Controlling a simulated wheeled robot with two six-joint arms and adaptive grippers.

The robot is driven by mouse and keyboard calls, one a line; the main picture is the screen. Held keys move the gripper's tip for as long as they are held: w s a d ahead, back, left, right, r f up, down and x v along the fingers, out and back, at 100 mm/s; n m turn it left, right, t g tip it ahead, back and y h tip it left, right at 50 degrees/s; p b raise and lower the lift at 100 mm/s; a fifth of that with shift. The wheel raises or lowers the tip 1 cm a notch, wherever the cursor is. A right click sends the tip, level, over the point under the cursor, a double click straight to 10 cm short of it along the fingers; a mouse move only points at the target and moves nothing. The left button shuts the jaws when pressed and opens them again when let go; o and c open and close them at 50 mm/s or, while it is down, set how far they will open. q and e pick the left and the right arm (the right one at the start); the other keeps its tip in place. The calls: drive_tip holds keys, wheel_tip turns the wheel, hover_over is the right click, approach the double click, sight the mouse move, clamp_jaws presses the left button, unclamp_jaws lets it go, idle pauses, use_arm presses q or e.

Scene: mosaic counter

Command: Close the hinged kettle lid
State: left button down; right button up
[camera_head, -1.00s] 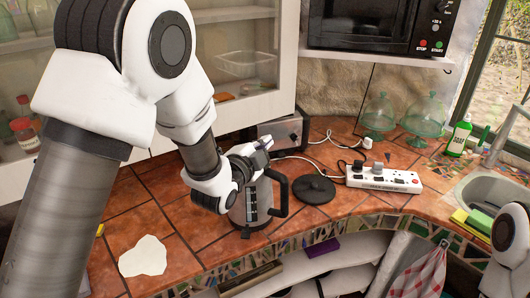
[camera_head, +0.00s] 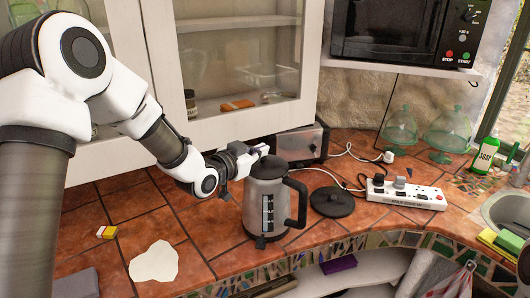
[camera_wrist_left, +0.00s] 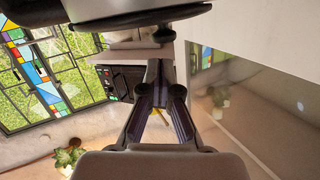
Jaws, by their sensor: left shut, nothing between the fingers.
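The kettle (camera_head: 266,212) stands upright on the tiled counter, a grey body with a black handle on its right. Its dark lid (camera_head: 268,168) looks down on the rim in the head view; a small gap cannot be ruled out. My left gripper (camera_head: 260,150) is just behind and left of the kettle top, its fingers shut and empty. Whether it touches the lid cannot be told. In the left wrist view the shut fingers (camera_wrist_left: 160,100) point ahead below a large grey body with a dark edge, probably the kettle.
A black round base (camera_head: 332,203) and a white power strip (camera_head: 405,193) with cables lie right of the kettle. A toaster (camera_head: 300,146) stands behind. A white patch (camera_head: 154,262) lies on the front-left counter. Cabinet doors (camera_head: 240,75) rise behind my left arm.

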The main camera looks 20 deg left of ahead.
use_arm(q)
drive_tip(key=shift+a+f+n, duration=0.35)
drive_tip(key=shift+f+n, duration=0.05)
drive_tip(key=shift+f, duration=0.05)
drive_tip(key=shift+w+a+f+b, duration=0.2)
drive_tip(key=shift+f+b, duration=0.1)
drive_tip(key=shift+b, duration=0.2)
use_arm(e)
drive_tip(key=shift+f, duration=0.65)
use_arm(q)
drive_tip(key=shift+s, duration=0.1)
